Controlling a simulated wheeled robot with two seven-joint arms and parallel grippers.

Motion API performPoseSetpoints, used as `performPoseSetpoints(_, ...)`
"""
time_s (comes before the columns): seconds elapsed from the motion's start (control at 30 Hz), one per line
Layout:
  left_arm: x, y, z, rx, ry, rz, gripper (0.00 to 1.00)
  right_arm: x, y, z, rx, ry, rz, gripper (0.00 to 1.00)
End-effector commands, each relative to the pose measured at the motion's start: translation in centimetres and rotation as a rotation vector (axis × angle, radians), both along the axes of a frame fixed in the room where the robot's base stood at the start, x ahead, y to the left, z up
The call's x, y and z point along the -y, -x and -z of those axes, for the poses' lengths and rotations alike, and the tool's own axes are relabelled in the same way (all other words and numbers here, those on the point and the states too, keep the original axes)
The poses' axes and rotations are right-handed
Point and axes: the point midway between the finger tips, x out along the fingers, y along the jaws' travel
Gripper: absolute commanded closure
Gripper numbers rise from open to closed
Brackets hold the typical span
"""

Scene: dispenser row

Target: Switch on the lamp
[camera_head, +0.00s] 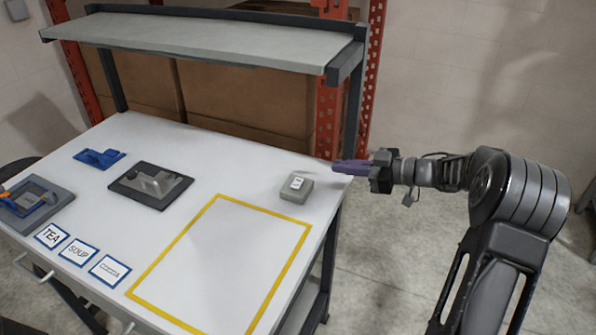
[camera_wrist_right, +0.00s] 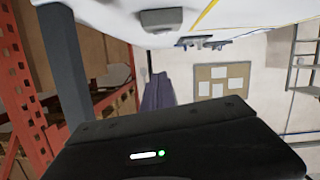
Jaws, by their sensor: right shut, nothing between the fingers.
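A small grey box (camera_head: 297,188) with a white switch-like plate on top sits on the white table (camera_head: 200,175), near its right edge. No lamp that I can identify shows in the head view. My right gripper (camera_head: 343,167) is shut and empty, its purple fingers pointing left, at the table's right edge. It is apart from the box, to its right and a little behind. In the right wrist view the fingers (camera_wrist_right: 158,95) show, and a grey block (camera_wrist_right: 160,20), apparently the box, hangs at the top of the tilted picture. My left gripper is out of view.
A yellow outlined rectangle (camera_head: 268,205) lies in front of the box, empty. TEA (camera_head: 51,236), SOUP (camera_head: 78,252) and a third card (camera_head: 109,270) lie at the left front. Behind them stand a dark fixture (camera_head: 125,190) and blue part (camera_head: 99,158). A grey shelf (camera_head: 200,38) overhangs the back.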

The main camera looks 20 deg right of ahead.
Motion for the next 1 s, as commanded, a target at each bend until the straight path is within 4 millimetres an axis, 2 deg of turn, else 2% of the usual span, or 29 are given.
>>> performPoseSetpoints(0.3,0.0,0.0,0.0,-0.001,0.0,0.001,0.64,-0.1,-0.1,0.1,0.0,-0.001,0.0,1.0)
performPoseSetpoints(0.47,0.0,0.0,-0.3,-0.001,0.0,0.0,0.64,-0.8,-0.9,0.3,0.0,-0.001,-0.001,1.0)
performPoseSetpoints(0.67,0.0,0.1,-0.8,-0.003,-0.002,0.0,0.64,-2.6,-3.0,0.9,0.0,-0.002,-0.002,1.0)
performPoseSetpoints(0.97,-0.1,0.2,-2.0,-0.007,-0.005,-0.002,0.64,-6.4,-7.5,2.3,0.0,-0.001,-0.001,1.0)
performPoseSetpoints(1.0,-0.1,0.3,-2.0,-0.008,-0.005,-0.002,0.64,-6.3,-7.7,3.0,-0.003,-0.002,0.001,1.0)
